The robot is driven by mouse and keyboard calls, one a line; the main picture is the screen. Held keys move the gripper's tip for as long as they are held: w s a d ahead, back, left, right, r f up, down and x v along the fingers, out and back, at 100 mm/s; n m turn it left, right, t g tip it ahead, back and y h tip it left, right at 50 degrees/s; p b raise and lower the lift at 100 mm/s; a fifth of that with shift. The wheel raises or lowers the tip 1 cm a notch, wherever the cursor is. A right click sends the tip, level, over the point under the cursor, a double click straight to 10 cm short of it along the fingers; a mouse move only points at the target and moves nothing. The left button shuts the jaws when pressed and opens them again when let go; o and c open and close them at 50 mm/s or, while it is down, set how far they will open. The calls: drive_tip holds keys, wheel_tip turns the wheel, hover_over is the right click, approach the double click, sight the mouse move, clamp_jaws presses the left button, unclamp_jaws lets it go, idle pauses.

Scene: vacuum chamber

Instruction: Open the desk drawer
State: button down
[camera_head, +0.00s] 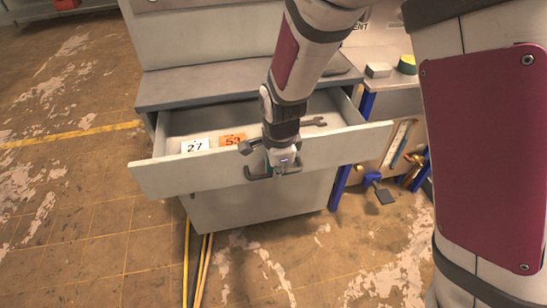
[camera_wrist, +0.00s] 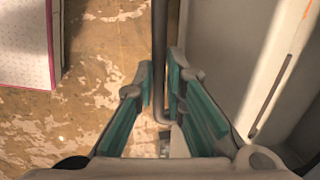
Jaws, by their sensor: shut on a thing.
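The desk drawer (camera_head: 220,171) stands pulled out from the grey desk (camera_head: 190,88). Its inside shows, with a white card marked 27 (camera_head: 195,146), an orange card marked 53 (camera_head: 231,140) and a wrench (camera_head: 314,122) in it. My gripper (camera_head: 277,165) is at the drawer's front, at the dark handle (camera_head: 259,177). In the wrist view my gripper (camera_wrist: 166,98) has its two teal-padded fingers on either side of the handle bar (camera_wrist: 159,62), shut on it. Part of the handle is hidden behind the gripper in the head view.
Blue-framed shelving with hanging tools (camera_head: 372,180) stands right of the desk. A sponge-like block (camera_head: 378,70) lies on the worktop there. Yellow and brown strips (camera_head: 199,262) lie on the floor below the drawer. Worn floor to the left is clear.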

drive_tip(key=shift+s+d+p, duration=0.2)
drive_tip(key=shift+s+p, duration=0.05)
drive_tip(key=shift+s, duration=0.55)
drive_tip(key=shift+s+d+p, duration=0.25)
drive_tip(key=shift+s, duration=0.5)
drive_tip(key=shift+s+d+p, duration=0.2)
drive_tip(key=shift+s+p, duration=0.05)
drive_tip(key=shift+s, duration=0.55)
drive_tip(key=c, duration=1.7)
unclamp_jaws()
drive_tip(key=shift+o, duration=0.2)
drive_tip(key=shift+r, duration=0.1)
wheel_tip(320, 180, up, 12)
drive_tip(key=s, duration=0.2)
drive_tip(key=shift+d+f, duration=0.2)
drive_tip(key=shift+d, duration=0.1)
drive_tip(key=shift+r, duration=0.1)
